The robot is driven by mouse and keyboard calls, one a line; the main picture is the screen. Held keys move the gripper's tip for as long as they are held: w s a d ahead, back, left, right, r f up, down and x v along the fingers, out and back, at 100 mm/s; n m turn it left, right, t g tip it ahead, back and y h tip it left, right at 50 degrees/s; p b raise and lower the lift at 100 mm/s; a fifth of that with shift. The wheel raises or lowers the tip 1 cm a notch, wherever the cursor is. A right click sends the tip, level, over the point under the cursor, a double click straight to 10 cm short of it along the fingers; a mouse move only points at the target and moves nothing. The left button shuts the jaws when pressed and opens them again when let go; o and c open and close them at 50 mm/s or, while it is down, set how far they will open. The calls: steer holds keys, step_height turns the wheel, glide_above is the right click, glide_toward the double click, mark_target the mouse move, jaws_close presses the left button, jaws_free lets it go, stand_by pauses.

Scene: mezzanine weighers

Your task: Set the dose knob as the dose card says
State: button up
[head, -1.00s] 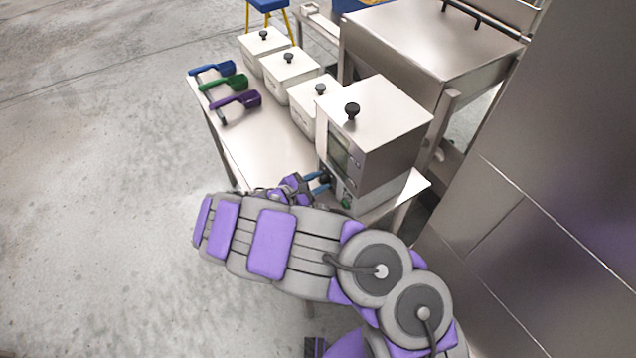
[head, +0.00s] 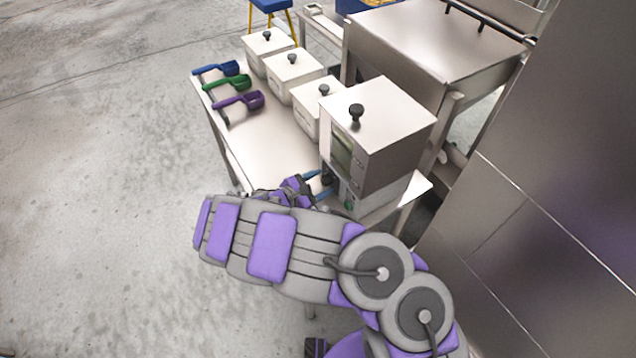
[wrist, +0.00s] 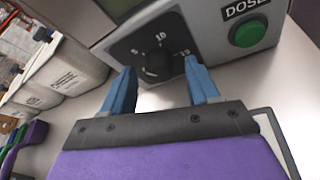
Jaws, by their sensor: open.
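The dose knob (wrist: 157,63) is a dark round knob on a black dial plate with numbers around it; 10 and 15 are readable, the left number is blurred. Its pointer direction is unclear. It sits low on the front of the metal dosing machine (head: 398,148). My gripper (wrist: 160,85) is open, its two blue fingers on either side of the dial, with the knob between and beyond the tips; contact cannot be told. In the head view my gripper (head: 318,183) is at the machine's front. A green button (wrist: 247,34) marked DOSE is right of the dial. No dose card is readable.
White lidded bins (head: 292,78) line the table's back, beside the machine. Blue, green and purple scoops (head: 238,102) lie at the table's far left end. The tabletop (head: 262,140) between scoops and machine is clear. A metal wall (head: 560,190) stands on the right.

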steer(key=p+v, duration=0.4)
steer(key=v, duration=1.3)
steer(key=shift+a+f, duration=0.15)
steer(key=shift+a, duration=0.1)
